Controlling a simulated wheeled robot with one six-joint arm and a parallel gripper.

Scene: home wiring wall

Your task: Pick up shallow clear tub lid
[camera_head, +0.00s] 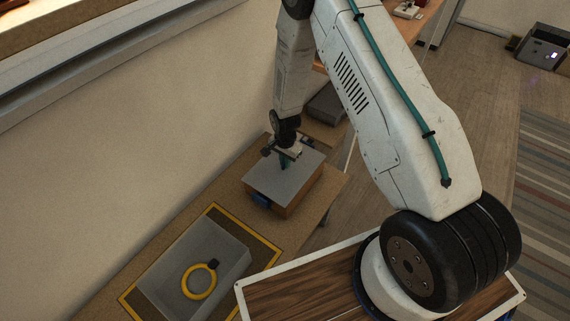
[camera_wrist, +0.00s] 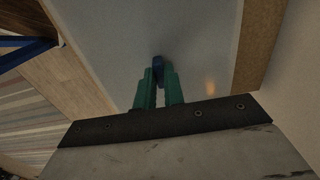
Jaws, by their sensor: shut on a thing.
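The lid (camera_head: 262,184) is a flat, grey, see-through panel over a wooden box-like block on the bench. It fills much of the wrist view (camera_wrist: 120,35). A small dark blue knob (camera_wrist: 158,66) stands on the lid. My gripper (camera_head: 285,160) points down at the lid's middle. In the wrist view its green fingers (camera_wrist: 158,84) are shut on the knob from both sides. I cannot tell whether the lid touches the block below.
A shallow clear tub (camera_head: 228,250) with a yellow ring (camera_head: 187,287) in it stands on a yellow-edged mat (camera_head: 267,252). A dark grey box (camera_head: 326,105) stands behind. The wall runs close along the left.

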